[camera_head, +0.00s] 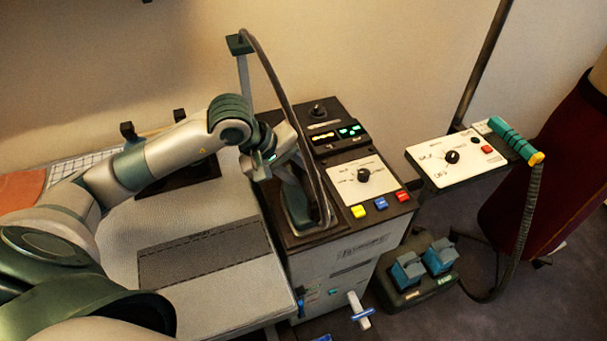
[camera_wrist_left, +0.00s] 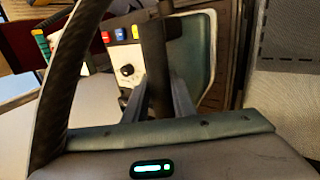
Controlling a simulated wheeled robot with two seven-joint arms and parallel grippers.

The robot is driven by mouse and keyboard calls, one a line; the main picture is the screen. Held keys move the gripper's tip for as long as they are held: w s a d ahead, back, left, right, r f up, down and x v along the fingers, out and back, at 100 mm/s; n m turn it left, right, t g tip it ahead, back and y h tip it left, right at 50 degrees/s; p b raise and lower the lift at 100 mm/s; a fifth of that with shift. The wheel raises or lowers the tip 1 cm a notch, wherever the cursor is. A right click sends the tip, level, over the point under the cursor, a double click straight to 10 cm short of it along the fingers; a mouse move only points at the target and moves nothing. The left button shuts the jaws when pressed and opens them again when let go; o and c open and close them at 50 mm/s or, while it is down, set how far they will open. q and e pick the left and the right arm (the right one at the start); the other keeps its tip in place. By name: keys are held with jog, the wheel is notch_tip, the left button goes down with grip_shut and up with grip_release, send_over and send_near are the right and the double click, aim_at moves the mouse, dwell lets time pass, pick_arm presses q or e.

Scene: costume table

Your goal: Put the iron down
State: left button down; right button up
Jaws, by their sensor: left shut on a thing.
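The iron (camera_head: 296,207), with a dark teal body and a hose rising from it, is at the dark rest area on top of the steam station (camera_head: 345,243). My left gripper (camera_head: 289,167) is shut on the iron's upper part, at the handle. In the left wrist view, the fingers (camera_wrist_left: 160,98) close around the dark handle, and the iron's teal-edged body (camera_wrist_left: 196,58) shows beyond it. Whether the iron's sole fully touches the rest is hard to tell. My right gripper is not in view.
The station has a dial panel (camera_head: 364,182) and coloured buttons right of the iron. A grey ironing board (camera_head: 215,295) with a dark patch (camera_head: 203,256) lies to the left. A control panel (camera_head: 457,158) on a pole, blue pedals (camera_head: 424,264) and a dark red garment (camera_head: 548,160) are right.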

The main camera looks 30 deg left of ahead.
pick_arm(q)
jog(key=c, duration=1.5)
grip_release()
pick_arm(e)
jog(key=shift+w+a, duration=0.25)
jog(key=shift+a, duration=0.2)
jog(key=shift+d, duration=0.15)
pick_arm(q)
jog(key=shift+r, duration=0.1)
jog(key=shift+b+v, duration=0.35)
jog(key=shift+v, duration=0.7)
jog(key=v, duration=0.3)
jog(key=shift+b, duration=0.4)
jog(key=shift+b+v, duration=0.7)
jog(key=shift+v, duration=2.75)
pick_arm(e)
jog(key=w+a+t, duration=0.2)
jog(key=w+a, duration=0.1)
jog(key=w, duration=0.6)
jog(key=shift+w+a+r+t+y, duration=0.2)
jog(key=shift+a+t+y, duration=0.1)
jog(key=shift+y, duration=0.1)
